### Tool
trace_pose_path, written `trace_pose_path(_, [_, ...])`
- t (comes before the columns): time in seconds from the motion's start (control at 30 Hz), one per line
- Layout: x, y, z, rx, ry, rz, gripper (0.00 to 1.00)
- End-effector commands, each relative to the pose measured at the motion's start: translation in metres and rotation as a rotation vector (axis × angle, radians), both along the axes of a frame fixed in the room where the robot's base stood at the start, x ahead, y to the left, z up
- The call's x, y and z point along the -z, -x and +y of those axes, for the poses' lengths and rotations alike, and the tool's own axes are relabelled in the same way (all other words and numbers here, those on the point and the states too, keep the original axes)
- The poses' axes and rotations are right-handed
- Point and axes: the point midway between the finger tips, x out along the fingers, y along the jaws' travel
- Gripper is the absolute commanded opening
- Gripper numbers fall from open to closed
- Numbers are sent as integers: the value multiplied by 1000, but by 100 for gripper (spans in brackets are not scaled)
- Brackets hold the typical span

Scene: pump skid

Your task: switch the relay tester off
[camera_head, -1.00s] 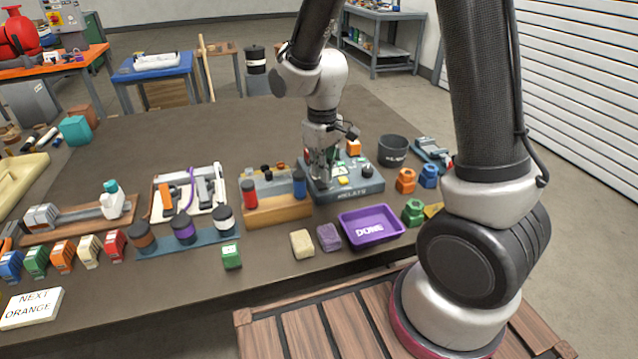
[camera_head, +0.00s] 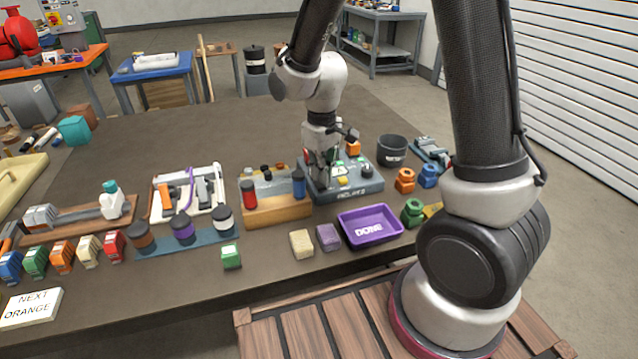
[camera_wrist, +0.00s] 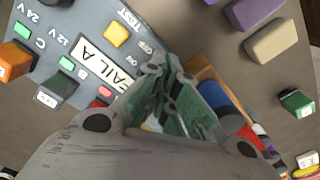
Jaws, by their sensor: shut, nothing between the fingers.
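The relay tester (camera_head: 372,187) is a blue-grey box on the bench, left of the black cup. In the wrist view its panel (camera_wrist: 98,18) carries a yellow TEST button (camera_wrist: 117,33), a display (camera_wrist: 103,64) reading "FAIL A", green lights and a red one (camera_wrist: 104,91). ON and OFF lettering (camera_wrist: 147,54) shows just beyond my fingertips. The switch itself is hidden behind the fingers. My gripper (camera_head: 323,181) points down over the left part of the tester, shut and empty. It also shows in the wrist view (camera_wrist: 163,72); contact cannot be told.
A purple DONE tray (camera_head: 352,234) stands in front of the tester. A wooden rack with red and blue cylinders (camera_head: 275,210) is close on the left. The black cup (camera_head: 393,151) and orange and blue parts (camera_head: 405,181) are on the right.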

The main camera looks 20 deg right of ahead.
Motion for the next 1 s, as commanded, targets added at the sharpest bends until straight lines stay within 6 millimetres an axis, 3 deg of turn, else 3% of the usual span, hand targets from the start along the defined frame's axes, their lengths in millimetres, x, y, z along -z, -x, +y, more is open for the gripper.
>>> trace_pose_path(1.0, [8, 0, 0, 0, 0, 1, 0])
